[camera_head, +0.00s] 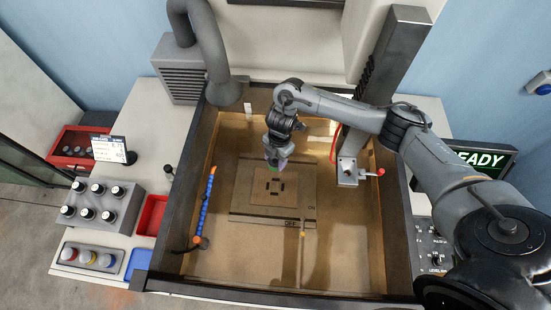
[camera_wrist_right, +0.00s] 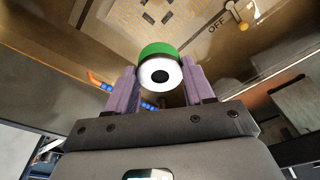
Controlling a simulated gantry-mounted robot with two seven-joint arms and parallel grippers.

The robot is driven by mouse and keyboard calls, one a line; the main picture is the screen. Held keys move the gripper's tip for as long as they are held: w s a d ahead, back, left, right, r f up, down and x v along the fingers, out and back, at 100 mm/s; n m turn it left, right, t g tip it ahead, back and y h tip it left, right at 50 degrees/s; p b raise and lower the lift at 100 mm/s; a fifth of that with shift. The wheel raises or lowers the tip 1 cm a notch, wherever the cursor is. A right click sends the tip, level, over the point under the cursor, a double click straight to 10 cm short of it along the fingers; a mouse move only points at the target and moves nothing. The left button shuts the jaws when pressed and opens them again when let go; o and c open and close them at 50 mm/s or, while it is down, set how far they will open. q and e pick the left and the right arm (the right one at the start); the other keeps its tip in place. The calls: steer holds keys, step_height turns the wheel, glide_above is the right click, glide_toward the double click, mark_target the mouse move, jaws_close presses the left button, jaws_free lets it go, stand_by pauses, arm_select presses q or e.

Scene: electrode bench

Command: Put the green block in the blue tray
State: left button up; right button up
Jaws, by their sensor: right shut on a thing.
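My right gripper (camera_head: 275,164) is shut on the green block, over the square plate in the sunken work basin. In the right wrist view, the green block (camera_wrist_right: 157,50) sits between the two purple fingers of my right gripper (camera_wrist_right: 160,80). Its near end shows a white face with a dark round centre. In the head view only a small bit of green shows at the fingertips. The blue tray (camera_head: 138,264) lies at the lower left on the bench, outside the basin and far from the gripper. My left gripper is out of view.
A red tray (camera_head: 151,215) lies just behind the blue one. A block of several black knobs (camera_head: 101,204) and a panel with coloured buttons (camera_head: 89,257) stand left of the trays. The basin's dark rim (camera_head: 165,240) and a blue segmented hose (camera_head: 208,205) lie between gripper and blue tray.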

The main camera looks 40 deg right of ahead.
mark_target(275, 160)
steer(key=shift+r, duration=3.2)
